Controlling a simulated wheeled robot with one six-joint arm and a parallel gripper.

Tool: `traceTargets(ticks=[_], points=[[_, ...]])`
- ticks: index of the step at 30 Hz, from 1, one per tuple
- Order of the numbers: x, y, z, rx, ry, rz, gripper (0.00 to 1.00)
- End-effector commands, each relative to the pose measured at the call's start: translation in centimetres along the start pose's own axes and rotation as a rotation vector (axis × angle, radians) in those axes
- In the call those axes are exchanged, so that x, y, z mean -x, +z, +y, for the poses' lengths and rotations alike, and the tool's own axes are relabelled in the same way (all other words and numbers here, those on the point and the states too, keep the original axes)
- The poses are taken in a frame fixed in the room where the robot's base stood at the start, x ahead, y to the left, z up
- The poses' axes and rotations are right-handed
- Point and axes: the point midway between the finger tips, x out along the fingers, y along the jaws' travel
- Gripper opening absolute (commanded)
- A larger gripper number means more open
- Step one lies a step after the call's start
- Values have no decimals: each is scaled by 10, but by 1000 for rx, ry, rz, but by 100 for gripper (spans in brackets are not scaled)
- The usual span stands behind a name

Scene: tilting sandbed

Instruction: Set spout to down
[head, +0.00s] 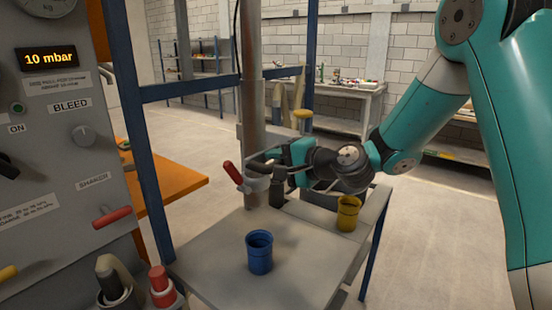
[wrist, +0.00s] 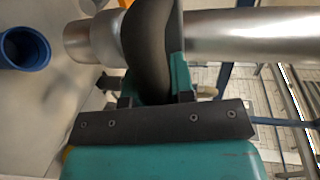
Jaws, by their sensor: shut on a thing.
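A vertical metal pipe (head: 253,90) comes down over the grey table, and a fitting with a red handle (head: 232,172) sits near its lower end. My gripper (head: 266,170) reaches in from the right at that fitting. In the wrist view my gripper (wrist: 155,98) is shut on a dark curved piece (wrist: 149,50), which looks to be the spout. The metal pipe (wrist: 250,36) runs behind it, with a wider metal end (wrist: 85,42) at left. In the head view my gripper partly hides the spout, and I cannot tell which way it points.
A blue cup (head: 260,256) stands on the grey table (head: 215,250) in front of the pipe, and a yellow cup (head: 348,214) stands at right. A blue frame post (head: 140,130) rises at left, beside the control panel (head: 50,160). An orange table (head: 175,187) is behind it.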

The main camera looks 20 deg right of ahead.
Motion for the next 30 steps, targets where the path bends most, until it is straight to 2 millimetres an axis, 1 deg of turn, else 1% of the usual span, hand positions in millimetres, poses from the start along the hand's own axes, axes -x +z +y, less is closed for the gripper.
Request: traceTargets(ticks=[1, 4, 7, 16, 17, 18, 26, 30], points=[[-3, 1, 19, -4, 5, -2, 0], [-5, 1, 27, -3, 5, -2, 0], [-6, 1, 30, -3, 4, -2, 0], [-5, 1, 28, -3, 3, -2, 0], [-5, 1, 28, -3, 3, -2, 25], [-5, 1, 27, -3, 3, -2, 34], [-5, 1, 27, -1, 1, -1, 34], [3, 0, 28, -1, 1, 1, 34]])
